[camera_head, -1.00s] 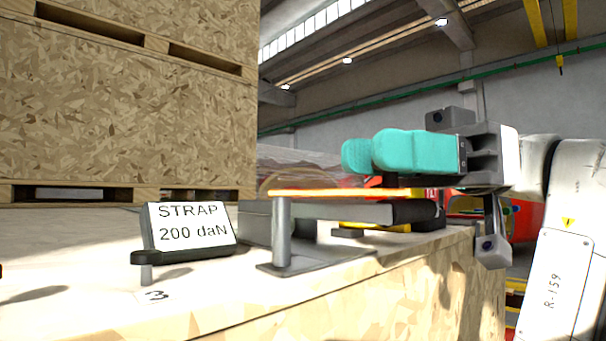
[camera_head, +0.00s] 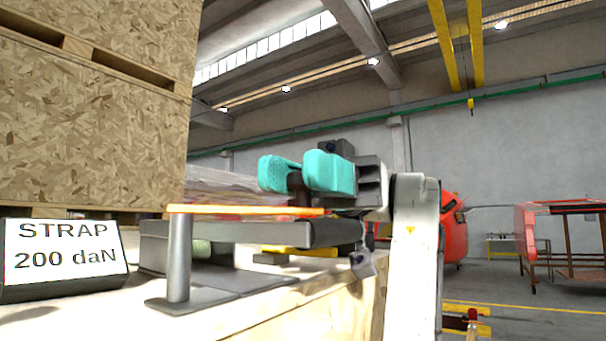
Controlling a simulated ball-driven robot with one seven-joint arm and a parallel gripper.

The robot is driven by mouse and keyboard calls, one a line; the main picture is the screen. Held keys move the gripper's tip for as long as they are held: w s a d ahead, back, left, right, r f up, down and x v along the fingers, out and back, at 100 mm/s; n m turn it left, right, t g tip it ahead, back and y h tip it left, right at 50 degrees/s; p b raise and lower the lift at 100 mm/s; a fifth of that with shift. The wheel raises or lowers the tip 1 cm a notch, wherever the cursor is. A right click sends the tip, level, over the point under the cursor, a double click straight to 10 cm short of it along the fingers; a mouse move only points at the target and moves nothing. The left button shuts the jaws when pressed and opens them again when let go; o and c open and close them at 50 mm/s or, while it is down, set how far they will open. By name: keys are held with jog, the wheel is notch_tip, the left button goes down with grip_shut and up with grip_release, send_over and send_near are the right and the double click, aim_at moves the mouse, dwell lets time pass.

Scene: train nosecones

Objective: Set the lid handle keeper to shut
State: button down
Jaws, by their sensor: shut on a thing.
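A grey lever-like bar with an orange top strip (camera_head: 245,210) lies level on a grey upright post (camera_head: 179,258) on the wooden crate top. A dark upright piece (camera_head: 297,184) rises near the strip's right end. My gripper (camera_head: 300,173), with teal fingers, is shut on this dark piece, one finger to each side of it. The fingers sit just above the strip. I cannot tell for sure which part is the lid handle keeper; the gripped piece may be part of it. Its lower end is hidden behind the strip.
A sign reading "STRAP 200 daN" (camera_head: 65,252) stands at the left. Stacked wooden crates (camera_head: 90,110) rise behind it. A red rounded body (camera_head: 453,232) and a red frame (camera_head: 565,212) stand farther right, with open grey floor between.

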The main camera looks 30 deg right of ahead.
jog(key=shift+r, duration=0.1)
jog(key=c, duration=1)
grip_release()
jog(key=shift+o, duration=0.2)
jog(key=b+v, duration=0.2)
jog(key=v, duration=0.8)
jog(key=shift+d, duration=0.4)
jog(key=shift+w, duration=0.15)
jog(key=shift+c, duration=0.5)
